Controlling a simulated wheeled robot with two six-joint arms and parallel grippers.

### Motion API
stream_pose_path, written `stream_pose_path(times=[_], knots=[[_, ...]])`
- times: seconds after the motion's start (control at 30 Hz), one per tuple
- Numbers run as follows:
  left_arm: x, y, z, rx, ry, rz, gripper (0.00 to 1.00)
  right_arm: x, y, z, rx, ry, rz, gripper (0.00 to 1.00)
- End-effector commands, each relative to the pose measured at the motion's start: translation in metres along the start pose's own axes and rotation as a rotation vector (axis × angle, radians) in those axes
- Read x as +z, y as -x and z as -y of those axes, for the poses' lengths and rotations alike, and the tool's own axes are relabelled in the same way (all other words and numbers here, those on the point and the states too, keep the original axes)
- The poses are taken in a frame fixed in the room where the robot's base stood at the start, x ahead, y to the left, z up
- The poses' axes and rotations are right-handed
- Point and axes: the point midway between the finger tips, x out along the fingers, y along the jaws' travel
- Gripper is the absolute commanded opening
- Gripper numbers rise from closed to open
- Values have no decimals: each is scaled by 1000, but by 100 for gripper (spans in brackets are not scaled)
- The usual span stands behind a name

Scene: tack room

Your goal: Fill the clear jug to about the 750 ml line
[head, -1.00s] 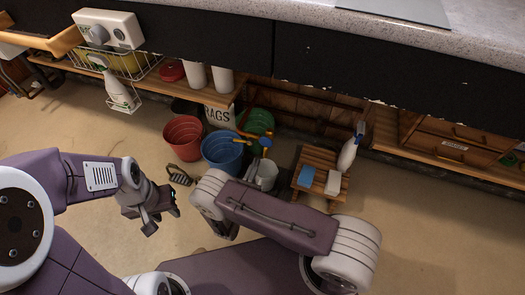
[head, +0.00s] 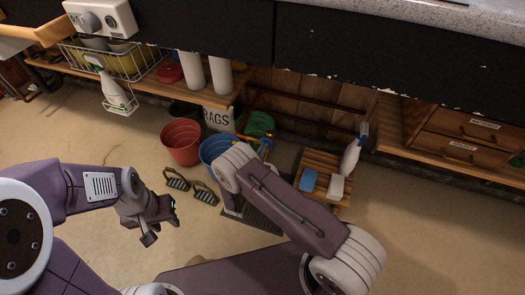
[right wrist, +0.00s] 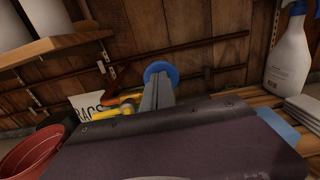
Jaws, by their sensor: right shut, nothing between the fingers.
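I cannot make out the clear jug in either current view; my right arm covers the floor where a pale container stood in the earlier head view. A round blue knob (right wrist: 160,72) shows just past my right gripper (right wrist: 158,88) in the right wrist view, with yellow parts (right wrist: 128,102) beside it. The fingers are shut and empty, and overlap the knob in the picture; I cannot tell whether they touch it. In the head view my right gripper is hidden behind its arm. My left gripper (head: 162,224) is open and empty above the floor.
A red bucket (head: 180,143) and a blue bucket (head: 214,150) stand left of my right arm. A dark grate (head: 266,219) lies under the arm. A slatted wooden stand (head: 318,166) holds a blue sponge (head: 308,180), a white block (head: 336,187) and a spray bottle (head: 351,155).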

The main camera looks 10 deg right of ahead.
Motion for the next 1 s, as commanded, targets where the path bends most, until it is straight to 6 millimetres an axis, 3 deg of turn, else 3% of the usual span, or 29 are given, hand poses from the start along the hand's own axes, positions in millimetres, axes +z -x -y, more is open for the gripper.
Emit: stream_pose_path(times=[0.13,1.0], knots=[[0,2,0,0,0,0,36,1,-13,1,-3,-1,1,0],[0,2,0,0,0,0,36,4,-15,0,-5,-10,7,0]])
